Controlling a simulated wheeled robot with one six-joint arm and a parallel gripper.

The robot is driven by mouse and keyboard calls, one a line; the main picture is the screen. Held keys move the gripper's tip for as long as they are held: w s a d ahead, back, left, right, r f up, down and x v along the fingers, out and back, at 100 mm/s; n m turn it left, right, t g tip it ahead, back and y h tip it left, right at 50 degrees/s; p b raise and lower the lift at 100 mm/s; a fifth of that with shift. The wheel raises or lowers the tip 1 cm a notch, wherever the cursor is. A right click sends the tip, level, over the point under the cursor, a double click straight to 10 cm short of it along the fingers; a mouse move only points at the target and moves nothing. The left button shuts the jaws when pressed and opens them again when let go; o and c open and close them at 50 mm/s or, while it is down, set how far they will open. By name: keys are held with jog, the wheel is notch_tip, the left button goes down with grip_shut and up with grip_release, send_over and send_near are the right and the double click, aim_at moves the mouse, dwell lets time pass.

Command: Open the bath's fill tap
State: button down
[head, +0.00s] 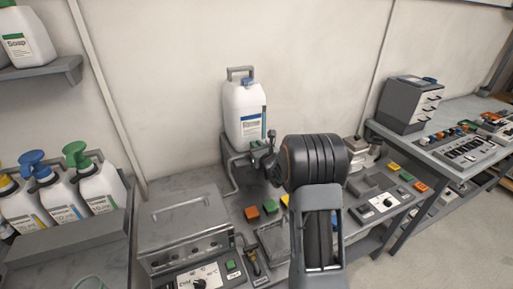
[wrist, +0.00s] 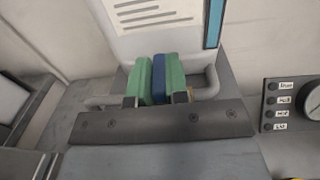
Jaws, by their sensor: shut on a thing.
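My gripper (wrist: 158,80) is shut on a small blue piece (wrist: 158,77), which looks like the fill tap's handle. The blue piece stands upright between two green finger pads in the wrist view. A grey pipe (wrist: 208,88) bends on both sides of the fingers. In the head view my gripper (head: 267,158) is in front of the white jug's base, and it hides the tap's handle. The grey bath (head: 185,215) with a lid and a front dial sits at lower left, with the pipe (head: 234,178) rising behind it.
A white jug (head: 244,112) with a blue cap stands close behind my gripper. Pump bottles (head: 97,183) stand at the left. A panel with coloured buttons (head: 388,200) lies at the right, and a drawer unit (head: 408,104) stands beyond.

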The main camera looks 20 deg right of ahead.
jog(key=n+y, duration=0.1)
jog(key=n+y+b, duration=0.1)
jog(key=y, duration=0.1)
jog(key=shift+d+f+g, duration=0.1)
jog(key=shift+d+g, duration=0.1)
jog(key=shift+g, duration=0.1)
jog(key=n+g+y, duration=0.1)
jog(key=n+y, duration=0.1)
jog(key=y, duration=0.1)
jog(key=n+g+y+b, duration=0.1)
jog(key=n+y, duration=0.1)
jog(key=y, duration=0.1)
jog(key=shift+w+d+n+g+y, duration=0.15)
jog(key=shift+n+g+y, duration=0.15)
jog(key=shift+g, duration=0.1)
jog(key=n+g+y, duration=0.3)
jog(key=g+y, duration=0.1)
jog(key=shift+w+n+p, duration=0.1)
jog(key=shift+n+p, duration=0.2)
jog(key=shift+p, duration=0.1)
jog(key=shift+w+n+g+y+p, duration=0.1)
jog(key=shift+n+g+y+p, duration=0.3)
jog(key=shift+n+g+y, duration=0.55)
jog(key=shift+n+g+y+p, duration=0.4)
jog(key=shift+n+g, duration=0.65)
jog(key=shift+g, duration=1.1)
jog(key=c, duration=1.1)
grip_release()
jog(key=shift+d, duration=0.1)
